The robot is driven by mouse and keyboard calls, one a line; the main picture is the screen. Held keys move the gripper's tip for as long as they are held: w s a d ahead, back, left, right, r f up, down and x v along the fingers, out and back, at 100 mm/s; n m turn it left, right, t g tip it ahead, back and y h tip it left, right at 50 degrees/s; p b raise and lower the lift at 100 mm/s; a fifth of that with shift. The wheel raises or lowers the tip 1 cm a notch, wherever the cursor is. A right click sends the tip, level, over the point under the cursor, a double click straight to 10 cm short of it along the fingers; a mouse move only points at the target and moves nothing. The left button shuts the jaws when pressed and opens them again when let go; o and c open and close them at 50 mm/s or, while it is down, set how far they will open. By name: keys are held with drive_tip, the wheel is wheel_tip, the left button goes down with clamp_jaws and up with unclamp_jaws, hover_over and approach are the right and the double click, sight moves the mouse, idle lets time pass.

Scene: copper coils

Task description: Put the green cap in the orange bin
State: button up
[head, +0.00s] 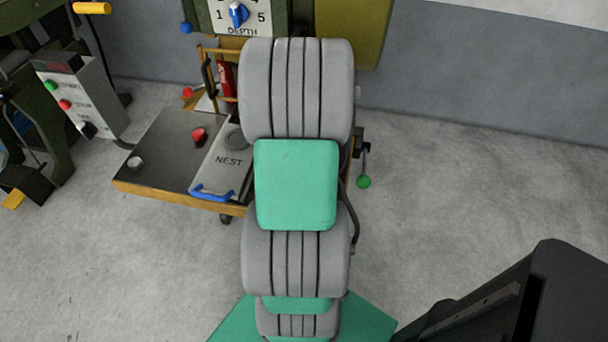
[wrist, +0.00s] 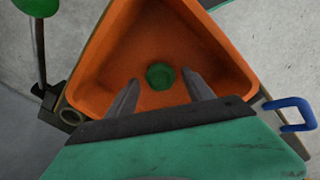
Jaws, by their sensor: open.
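The green cap (wrist: 160,76) is a small round piece inside the orange bin (wrist: 225,60) in the wrist view. It appears to lie on the bin's floor. My gripper (wrist: 160,77) is open over the bin, its two dark fingers on either side of the cap in the picture, with a visible gap on each side. In the head view my own arm hides the bin, the cap and the gripper.
In the head view a dark-topped table (head: 165,150) holds a red knob-like piece (head: 198,135), a pale round piece (head: 135,163) and a plate marked NEST (head: 228,161) with a blue handle (head: 212,192). A green-balled lever (head: 363,182) sticks out right of my arm.

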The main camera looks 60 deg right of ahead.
wheel_tip(320, 180, up, 11)
drive_tip(key=w+a+r+n+t, duration=0.1)
drive_tip(key=w+a, duration=0.3)
drive_tip(key=a, duration=0.4)
drive_tip(key=w+a+r+n, duration=0.1)
drive_tip(key=w+a, duration=0.3)
drive_tip(key=a, duration=0.4)
drive_tip(key=s+a+t, duration=0.2)
drive_tip(key=a, duration=1.4)
drive_tip(key=shift+n, duration=0.4)
drive_tip(key=r+p, duration=0.2)
drive_tip(key=r, duration=0.1)
drive_tip(key=r+p, duration=0.1)
drive_tip(key=shift+w+r+p, duration=0.25)
drive_tip(key=shift+r+p, duration=0.05)
drive_tip(key=shift+r, duration=0.05)
